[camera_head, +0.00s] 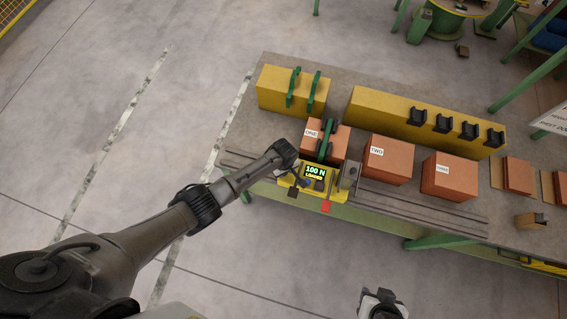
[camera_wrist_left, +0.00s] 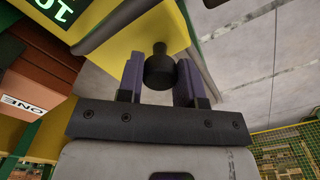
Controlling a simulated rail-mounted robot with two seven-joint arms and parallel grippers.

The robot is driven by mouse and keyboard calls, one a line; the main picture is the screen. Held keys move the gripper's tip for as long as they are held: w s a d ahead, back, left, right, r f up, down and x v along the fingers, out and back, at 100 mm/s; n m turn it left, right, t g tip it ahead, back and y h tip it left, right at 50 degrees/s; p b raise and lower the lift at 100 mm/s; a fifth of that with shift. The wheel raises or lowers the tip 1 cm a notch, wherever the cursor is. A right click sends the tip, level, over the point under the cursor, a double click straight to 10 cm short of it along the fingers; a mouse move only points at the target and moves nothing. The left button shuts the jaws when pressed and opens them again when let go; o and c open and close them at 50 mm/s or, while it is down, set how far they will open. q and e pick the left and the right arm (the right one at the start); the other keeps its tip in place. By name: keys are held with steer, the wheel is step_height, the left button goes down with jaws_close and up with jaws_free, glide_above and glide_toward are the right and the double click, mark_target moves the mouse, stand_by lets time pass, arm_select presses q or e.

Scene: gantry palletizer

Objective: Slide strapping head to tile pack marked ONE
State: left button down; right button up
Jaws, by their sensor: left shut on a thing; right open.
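The yellow strapping head (camera_head: 313,173) sits on the rail along the bench front, its display reading 100 N LOADED. It stands in front of the orange tile pack marked ONE (camera_head: 311,147), and a green strap arch (camera_head: 326,138) stands over that pack. In the left wrist view, my left gripper (camera_wrist_left: 160,82) is shut on the dark knob (camera_wrist_left: 158,66) of the strapping head (camera_wrist_left: 120,38). Pack ONE also shows there (camera_wrist_left: 22,106). In the head view my left arm hides part of the knob area. My right gripper (camera_head: 380,302) is open and empty at the bottom edge.
Tile packs TWO (camera_head: 388,165) and THREE (camera_head: 449,182) stand to the right behind the rail (camera_head: 420,208). Yellow boxes with green arches (camera_head: 290,90) and black holders (camera_head: 430,124) stand behind. More tiles (camera_head: 518,176) lie at the far right.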

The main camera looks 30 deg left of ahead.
arm_select(q)
steer(key=c, duration=0.8)
jaws_free()
steer(key=shift+r, duration=0.5)
step_height(320, 180, up, 13)
steer(key=shift+f+p, duration=0.15)
steer(key=shift+p, duration=0.6)
